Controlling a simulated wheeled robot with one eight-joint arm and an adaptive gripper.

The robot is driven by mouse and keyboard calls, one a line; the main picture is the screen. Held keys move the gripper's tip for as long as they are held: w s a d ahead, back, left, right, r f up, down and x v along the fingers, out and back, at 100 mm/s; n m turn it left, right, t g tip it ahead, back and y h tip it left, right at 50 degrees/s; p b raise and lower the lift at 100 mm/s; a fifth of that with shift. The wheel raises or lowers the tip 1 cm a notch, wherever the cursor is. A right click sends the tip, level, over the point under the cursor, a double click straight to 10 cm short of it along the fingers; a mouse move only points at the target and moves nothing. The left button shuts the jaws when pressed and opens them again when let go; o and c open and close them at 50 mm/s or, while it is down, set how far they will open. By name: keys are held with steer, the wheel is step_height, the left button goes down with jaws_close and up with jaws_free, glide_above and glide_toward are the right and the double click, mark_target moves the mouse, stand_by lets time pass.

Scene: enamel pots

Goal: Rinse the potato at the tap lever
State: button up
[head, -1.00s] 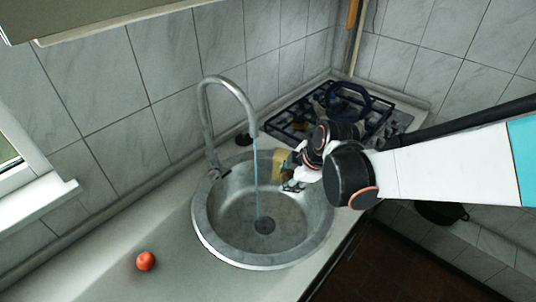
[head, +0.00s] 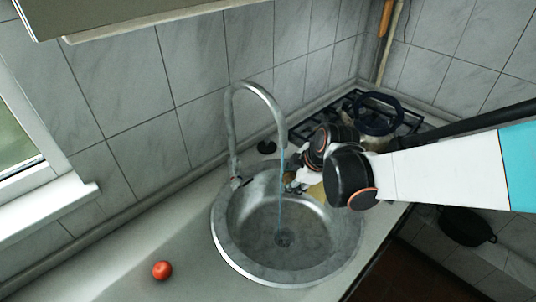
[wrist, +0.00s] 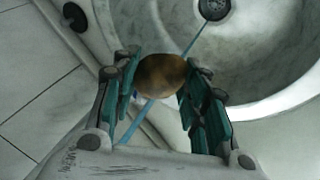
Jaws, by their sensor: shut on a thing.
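A brown potato (wrist: 162,74) sits between the fingertips of my gripper (wrist: 160,78) in the wrist view; the gripper is shut on it. In the head view my gripper (head: 293,181) is at the sink's back right, close beside the water stream (head: 281,190); the potato is hard to make out there. The curved metal tap (head: 233,135) stands behind the sink, its small lever (head: 239,183) low on its base. Water runs from the spout into the basin. In the wrist view the stream (wrist: 190,48) lines up with the potato; contact is unclear.
The round metal sink (head: 225,247) is set in the grey counter, with a drain (head: 283,238) at its bottom. A red tomato (head: 162,270) lies on the counter to the left. A gas hob (head: 411,122) bearing a dark blue pot (head: 378,113) is behind my arm.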

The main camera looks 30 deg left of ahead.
steer(key=shift+s+a+r, duration=0.1)
steer(key=shift+s+a, duration=0.15)
steer(key=shift+s, duration=0.2)
steer(key=shift+s+a+r, duration=0.1)
steer(key=shift+s+a, duration=0.1)
steer(key=shift+s, duration=0.25)
steer(key=shift+w+d, duration=0.25)
steer(key=shift+d, duration=0.35)
steer(key=shift+s+a, duration=0.1)
steer(key=shift+a, duration=0.05)
steer(key=shift+s+a, duration=0.15)
steer(key=shift+a, duration=0.3)
steer(key=shift+d, duration=0.15)
steer(key=shift+w+d, duration=0.25)
steer(key=shift+d, duration=0.2)
